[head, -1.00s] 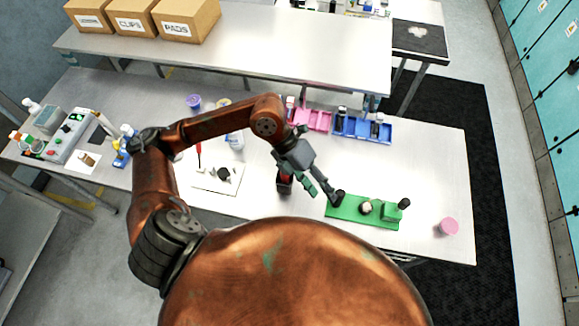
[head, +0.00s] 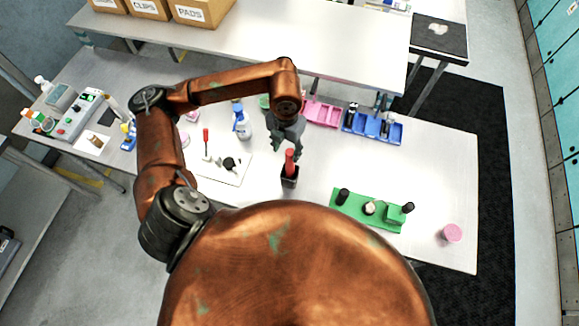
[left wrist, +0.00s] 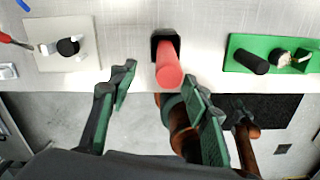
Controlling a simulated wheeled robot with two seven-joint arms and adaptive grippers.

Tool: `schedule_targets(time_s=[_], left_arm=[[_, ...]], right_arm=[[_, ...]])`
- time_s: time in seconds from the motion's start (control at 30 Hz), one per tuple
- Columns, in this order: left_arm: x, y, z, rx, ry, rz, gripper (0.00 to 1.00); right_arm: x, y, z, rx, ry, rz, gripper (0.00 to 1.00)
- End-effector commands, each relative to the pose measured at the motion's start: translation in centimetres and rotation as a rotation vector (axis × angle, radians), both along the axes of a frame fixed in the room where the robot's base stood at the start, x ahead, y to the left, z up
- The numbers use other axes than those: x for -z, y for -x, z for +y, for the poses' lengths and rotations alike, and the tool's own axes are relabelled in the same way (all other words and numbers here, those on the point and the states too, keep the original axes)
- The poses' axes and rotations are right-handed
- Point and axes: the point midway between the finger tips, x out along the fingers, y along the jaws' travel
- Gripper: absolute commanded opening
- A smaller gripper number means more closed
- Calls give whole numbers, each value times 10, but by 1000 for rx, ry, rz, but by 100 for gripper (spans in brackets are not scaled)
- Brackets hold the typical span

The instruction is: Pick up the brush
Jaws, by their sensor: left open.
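The brush (head: 290,158) seems to be the thick red handle standing upright in a small black holder (head: 289,177) near the table's front edge; its lower end is hidden in the holder. In the left wrist view the red handle (left wrist: 168,68) rises from the holder (left wrist: 160,41) toward the camera. My left gripper (head: 286,148) is open and empty just behind and above the handle. In the left wrist view its fingertips (left wrist: 161,82) point toward the handle, one on each side, with no contact visible. My right gripper is not clearly visible.
A white board (head: 222,169) with small parts and a red screwdriver (head: 206,141) lies left. Pink (head: 322,113) and blue (head: 374,127) trays stand behind.

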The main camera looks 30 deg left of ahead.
Motion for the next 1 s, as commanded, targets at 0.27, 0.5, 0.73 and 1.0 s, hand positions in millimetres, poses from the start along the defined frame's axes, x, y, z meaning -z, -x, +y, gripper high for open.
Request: schedule_targets(time_s=[0.27, 0.5, 0.73, 1.0], left_arm=[[34, -3, -9, 0, 2, 3, 44], [53, -3, -7, -2, 2, 0, 44], [53, -3, -7, -2, 2, -1, 40], [53, -3, -7, -2, 2, -1, 21]], right_arm=[[-20, 23, -1, 7, 1, 27, 40], [-23, 21, -1, 6, 2, 25, 40], [-23, 16, -1, 4, 2, 18, 40], [-23, 11, -1, 2, 1, 13, 40]])
